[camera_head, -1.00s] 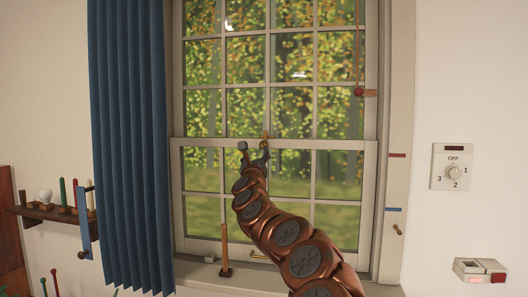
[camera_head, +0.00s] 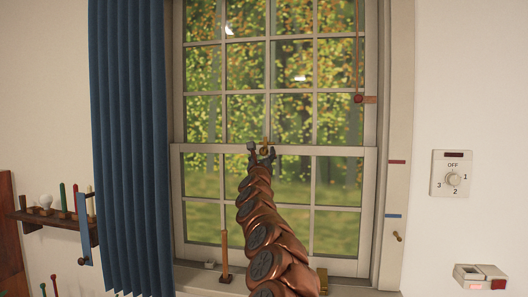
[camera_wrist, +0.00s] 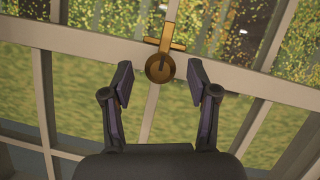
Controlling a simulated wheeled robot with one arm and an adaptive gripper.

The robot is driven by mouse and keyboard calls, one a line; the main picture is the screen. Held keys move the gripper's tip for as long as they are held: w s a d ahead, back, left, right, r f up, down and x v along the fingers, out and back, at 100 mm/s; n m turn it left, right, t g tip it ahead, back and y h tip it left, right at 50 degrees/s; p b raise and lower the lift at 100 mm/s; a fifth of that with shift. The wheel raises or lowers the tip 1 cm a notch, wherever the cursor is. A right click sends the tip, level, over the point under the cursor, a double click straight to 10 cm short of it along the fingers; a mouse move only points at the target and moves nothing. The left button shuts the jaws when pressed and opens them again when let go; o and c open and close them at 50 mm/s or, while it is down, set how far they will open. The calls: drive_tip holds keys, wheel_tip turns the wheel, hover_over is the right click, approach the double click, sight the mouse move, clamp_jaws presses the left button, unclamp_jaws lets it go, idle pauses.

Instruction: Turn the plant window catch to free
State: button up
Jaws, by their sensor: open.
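The window catch is a small brass piece (camera_wrist: 160,68) on the meeting rail of the sash window. In the wrist view it has a round boss with a crossbar and a short stem pointing up. In the head view the catch (camera_head: 266,146) shows just above my gripper (camera_head: 262,158), which partly hides it. In the wrist view my gripper (camera_wrist: 160,85) is open, with one dark finger on each side of and below the round boss. The fingers look apart from the catch; the exact depth gap is hard to tell.
A blue curtain (camera_head: 130,140) hangs left of the window. A wooden stick (camera_head: 224,252) stands on the sill. A red-ended cord (camera_head: 358,98) hangs at the right. A dial (camera_head: 453,179) and a switch box (camera_head: 481,276) are on the right wall, and a peg shelf (camera_head: 50,215) is at left.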

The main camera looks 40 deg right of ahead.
drive_tip(key=shift+w+d+r+p, duration=0.3)
drive_tip(key=shift+w+d, duration=0.05)
drive_tip(key=shift+d, duration=0.25)
drive_tip(key=shift+w+d+r, duration=0.15)
drive_tip(key=shift+w+d, duration=0.1)
drive_tip(key=shift+w, duration=0.1)
clamp_jaws()
idle(0.3)
